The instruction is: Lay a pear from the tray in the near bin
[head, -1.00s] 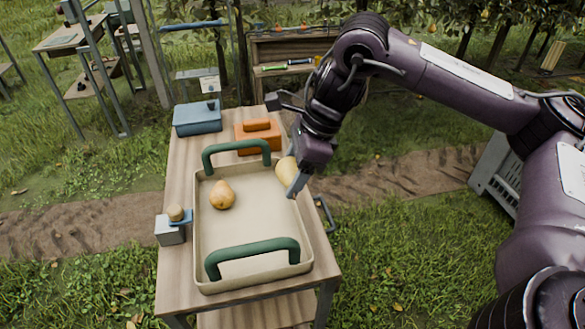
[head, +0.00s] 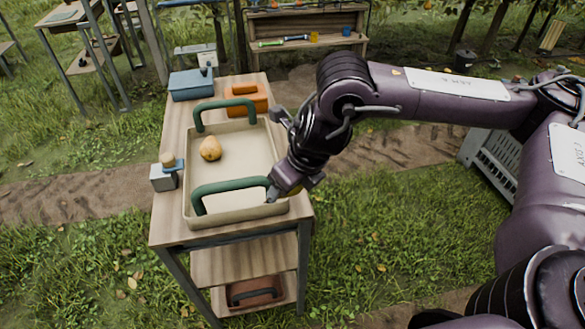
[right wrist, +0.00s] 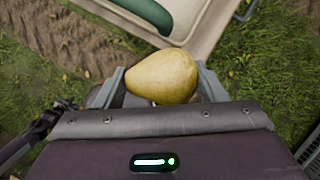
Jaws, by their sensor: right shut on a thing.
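A yellow pear (right wrist: 162,78) sits between the fingers of my right gripper (right wrist: 160,88) in the right wrist view. In the head view my right gripper (head: 272,193) is at the near right corner of the beige tray (head: 189,208), and the held pear is mostly hidden by it. Another pear (head: 210,148) lies in the left part of the tray. The tray has two green handles and stands on a wooden table. I cannot identify the near bin in these views. My left gripper is not in view.
A blue box (head: 191,85) and an orange box (head: 247,98) stand behind the tray. A small grey block (head: 164,178) is left of it. A brown case (head: 254,292) lies on the low shelf. A pale slatted crate (head: 490,160) stands at right. Grass right of the table is open.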

